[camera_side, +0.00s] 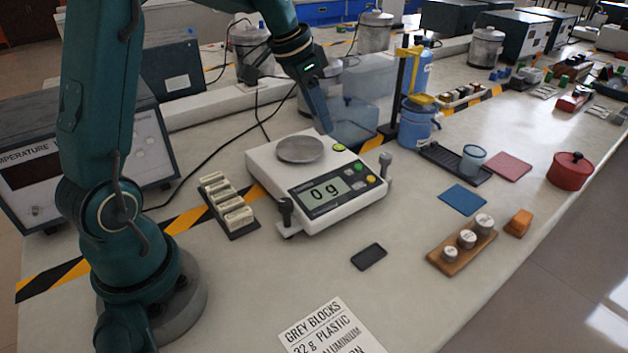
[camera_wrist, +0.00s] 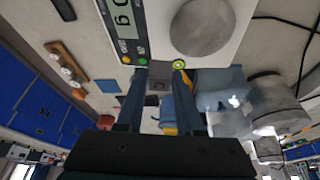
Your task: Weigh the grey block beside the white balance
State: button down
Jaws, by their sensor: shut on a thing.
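The white balance (camera_side: 330,215) stands on the bench with a bare round pan (camera_side: 300,149); its display (camera_side: 326,192) reads 0 g. The pan (camera_wrist: 202,26) is also bare in the wrist view. My gripper (camera_side: 327,130) is at the balance's back right edge, to the right of the pan. In the wrist view my gripper (camera_wrist: 159,76) is shut on a small grey block (camera_wrist: 158,84) between its fingertips. The block is hidden behind the fingers in the side view. I cannot tell its height above the bench.
A blue container (camera_side: 353,120) and a stand (camera_side: 402,95) with a blue bottle are close to the gripper. Left of the balance is a rack (camera_side: 228,207); in front are a dark pad (camera_side: 369,257) and a wooden weight holder (camera_side: 461,252). A card (camera_side: 331,328) lies at the front.

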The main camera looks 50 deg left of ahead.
jog(key=s+a+n, duration=0.1)
jog(key=a+n, duration=0.1)
jog(key=a, duration=0.4)
jog(key=shift+y, duration=0.3)
jog(key=shift+s+a+f, duration=0.1)
jog(key=shift+s+f, duration=0.05)
jog(key=shift+f, duration=1.2)
jog(key=shift+s+f, duration=0.1)
jog(key=shift+f, duration=1.2)
jog(key=shift+f, duration=0.35)
jog(key=shift+c, duration=0.7)
grip_release()
notch_tip(320, 180, up, 8)
